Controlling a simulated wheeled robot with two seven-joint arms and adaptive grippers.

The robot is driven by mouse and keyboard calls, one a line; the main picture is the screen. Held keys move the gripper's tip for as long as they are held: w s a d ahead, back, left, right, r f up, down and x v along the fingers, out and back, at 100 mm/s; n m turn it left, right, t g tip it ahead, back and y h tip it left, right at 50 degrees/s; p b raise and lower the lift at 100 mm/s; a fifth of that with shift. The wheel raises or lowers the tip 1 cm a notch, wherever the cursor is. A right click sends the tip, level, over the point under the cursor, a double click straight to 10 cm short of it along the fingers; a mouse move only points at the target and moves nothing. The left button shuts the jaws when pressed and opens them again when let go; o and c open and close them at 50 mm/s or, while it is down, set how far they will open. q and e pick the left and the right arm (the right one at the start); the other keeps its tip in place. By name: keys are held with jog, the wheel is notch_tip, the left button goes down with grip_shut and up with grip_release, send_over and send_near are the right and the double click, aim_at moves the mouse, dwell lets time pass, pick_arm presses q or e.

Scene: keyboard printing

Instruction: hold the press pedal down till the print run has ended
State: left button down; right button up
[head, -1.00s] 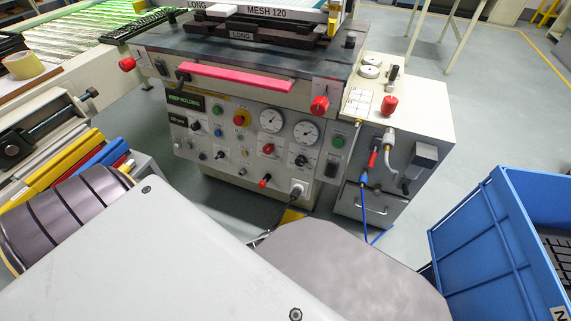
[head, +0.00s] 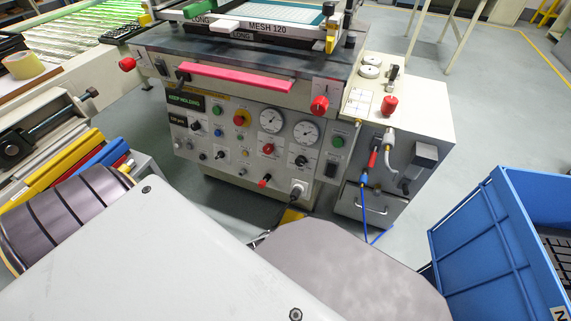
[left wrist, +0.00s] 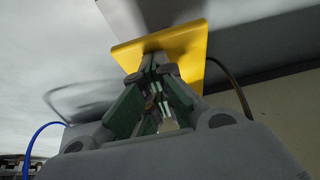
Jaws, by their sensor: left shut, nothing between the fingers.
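The yellow press pedal (left wrist: 185,45) fills the upper middle of the left wrist view. In the head view only a small yellow part of the pedal (head: 291,216) shows at the foot of the press, the rest hidden by my own body. My left gripper (left wrist: 158,62) is shut and empty, its fingertips against or just over the pedal plate; how far the pedal is pressed I cannot tell. The press (head: 225,150) has a small display (head: 184,102) reading KEEP HOLDING. Its screen frame (head: 268,27), marked MESH 120, lies low over the bed. My right gripper is out of view.
A blue crate (head: 480,240) with dark contents stands at the right. A blue hose (head: 365,215) runs down from the side cabinet (head: 410,115) to the floor. A dark cable (left wrist: 232,82) passes beside the pedal. Open floor lies at the upper right.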

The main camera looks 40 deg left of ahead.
pick_arm(q)
jog(key=shift+s+d+f, duration=0.15)
jog(key=shift+s+f, duration=0.2)
jog(key=shift+s, duration=0.2)
dwell(0.4)
jog(key=shift+r, duration=0.15)
dwell(4.2)
jog(key=w+a+v, duration=0.1)
jog(key=v, duration=1)
jog(key=shift+s+d+r, duration=0.2)
jog(key=shift+d+r, duration=0.2)
jog(key=shift+r, duration=0.2)
dwell(0.7)
jog(key=shift+s, duration=0.1)
